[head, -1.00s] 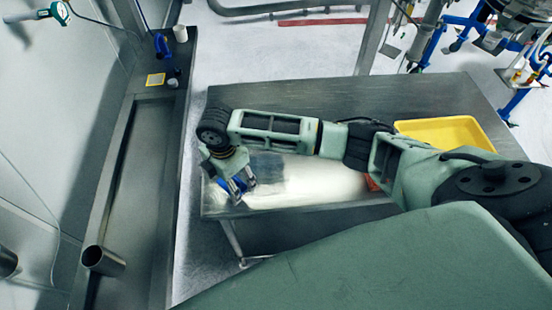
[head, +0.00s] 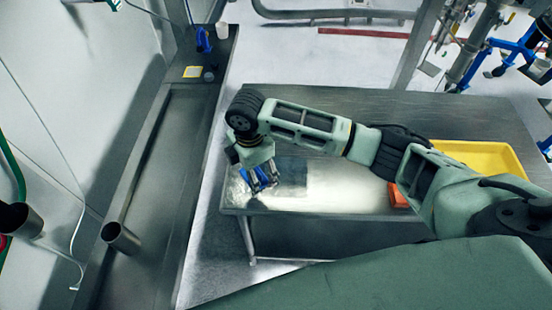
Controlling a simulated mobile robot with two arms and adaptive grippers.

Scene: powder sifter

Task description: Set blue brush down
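My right arm reaches in from the right over the steel table (head: 350,103). Its gripper (head: 264,184) points down above the left end of the table. A blue thing, which looks like the blue brush (head: 270,173), shows at the fingers, and they seem closed on it. Most of the brush is hidden by the fingers and wrist. Whether it touches the clear bag below cannot be told. My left gripper is not in view.
A clear bag of white powder (head: 335,185) lies along the table's front. A yellow tray (head: 480,153) and an orange item (head: 397,196) are to the right. The long bench (head: 150,165) at left holds a metal cup (head: 121,237), a blue item (head: 203,40) and small containers.

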